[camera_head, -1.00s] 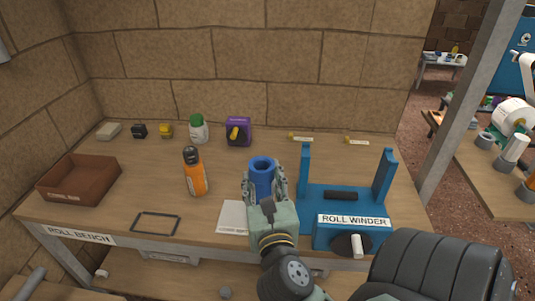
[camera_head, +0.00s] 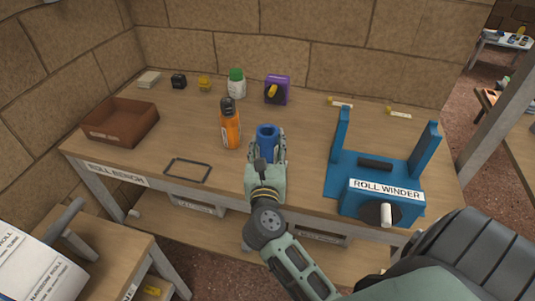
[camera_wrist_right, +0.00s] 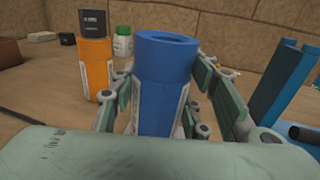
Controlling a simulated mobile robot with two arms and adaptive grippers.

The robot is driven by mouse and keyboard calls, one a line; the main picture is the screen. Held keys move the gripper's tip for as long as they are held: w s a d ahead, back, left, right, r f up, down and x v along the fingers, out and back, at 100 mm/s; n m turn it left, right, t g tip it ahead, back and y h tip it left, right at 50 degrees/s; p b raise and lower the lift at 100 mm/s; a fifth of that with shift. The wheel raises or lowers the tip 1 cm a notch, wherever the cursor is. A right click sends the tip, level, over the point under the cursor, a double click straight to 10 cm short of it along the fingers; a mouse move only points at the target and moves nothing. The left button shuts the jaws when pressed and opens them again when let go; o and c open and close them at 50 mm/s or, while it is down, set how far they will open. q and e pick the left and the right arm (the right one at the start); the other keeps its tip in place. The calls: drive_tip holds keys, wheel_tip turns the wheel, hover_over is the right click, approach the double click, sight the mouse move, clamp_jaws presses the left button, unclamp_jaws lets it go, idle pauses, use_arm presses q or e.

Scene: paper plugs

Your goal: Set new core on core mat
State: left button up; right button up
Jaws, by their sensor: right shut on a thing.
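The blue core (camera_head: 267,134) is a hollow upright cylinder with an open top. My right gripper (camera_head: 266,152) is shut on it, with fingers on both sides. In the right wrist view the core (camera_wrist_right: 163,85) stands upright between the fingers, with a pale label on its side; its lower end is hidden. I cannot tell whether it touches the bench. A dark rectangular outline (camera_head: 187,170) lies flat on the bench, left of the gripper. The white sheet seen earlier is not visible now, and my right gripper and arm cover that area. My left gripper is not in view.
An orange bottle (camera_head: 230,128) stands close left of the core. The blue roll winder (camera_head: 340,165) is to the right. A brown tray (camera_head: 121,123) is at the left. A green-capped bottle (camera_head: 236,84) and a purple box (camera_head: 278,89) stand behind.

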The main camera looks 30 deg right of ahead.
sight(268, 154)
drive_tip(key=shift+f, duration=1.45)
drive_tip(key=shift+s, duration=0.1)
drive_tip(key=shift+f+b, duration=0.2)
drive_tip(key=shift+b, duration=0.15)
drive_tip(key=o, duration=1.2)
drive_tip(key=shift+r, duration=0.25)
